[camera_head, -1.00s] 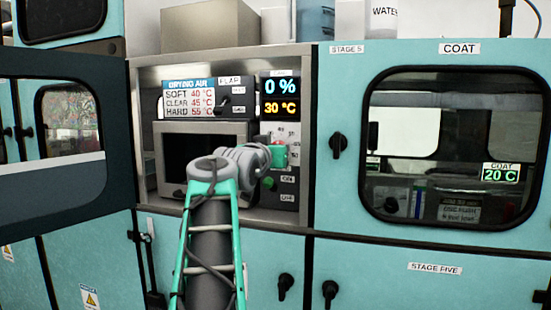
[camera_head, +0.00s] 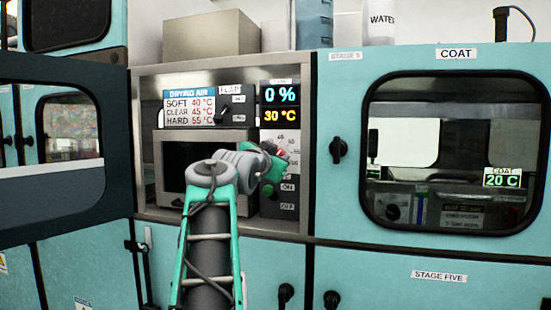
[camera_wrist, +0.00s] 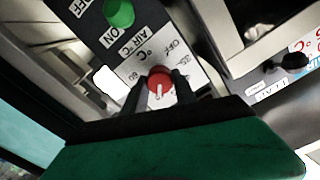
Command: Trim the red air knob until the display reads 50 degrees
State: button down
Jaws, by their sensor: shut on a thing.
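The red air knob (camera_wrist: 159,80) sits on a white dial plate marked AIR °C in the wrist view, with a pale pointer line on its face. My gripper (camera_wrist: 158,92) has one finger on each side of the knob and is shut on it. In the head view my gripper (camera_head: 277,165) is at the dial panel, and only a little red shows past it. The display (camera_head: 281,105) reads 0 % in blue above 30 °C in orange.
A green button (camera_wrist: 119,13) is close to the knob, by the ON label. A drying air chart (camera_head: 189,106) lists SOFT 40, CLEAR 45 and HARD 55 °C. A black FLAP knob (camera_head: 223,114) is beside it. An open door (camera_head: 66,225) stands at the left.

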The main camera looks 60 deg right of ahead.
jog(key=c, duration=1)
grip_release()
jog(key=shift+a, duration=0.1)
jog(key=s+a, duration=0.1)
jog(key=a, duration=0.6)
jog(key=shift+a+b, duration=0.3)
jog(key=shift+b, duration=0.1)
jog(key=shift+s, duration=0.1)
